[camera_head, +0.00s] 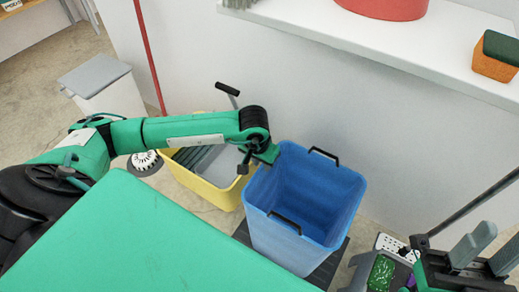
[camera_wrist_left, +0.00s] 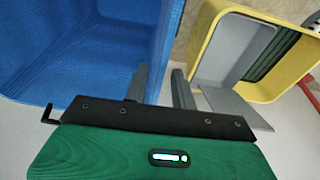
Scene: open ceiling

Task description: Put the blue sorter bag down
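The blue sorter bag (camera_head: 300,238) is a tall, open-topped, box-like bag with black handles. It is upright and looks empty in the head view. A dark slatted base (camera_head: 328,268) shows beneath it; contact is hidden. My left gripper (camera_head: 268,156) is at its upper left rim. My right gripper (camera_head: 500,238) is at the lower right edge of the head view, fingers apart and empty.
A yellow bin (camera_head: 222,196) with grey contents stands close left of the bag. A white bin with a grey lid (camera_head: 94,75) is farther left. A white shelf (camera_head: 370,45) runs behind. A grey container with green contents (camera_head: 381,272) is at the right.

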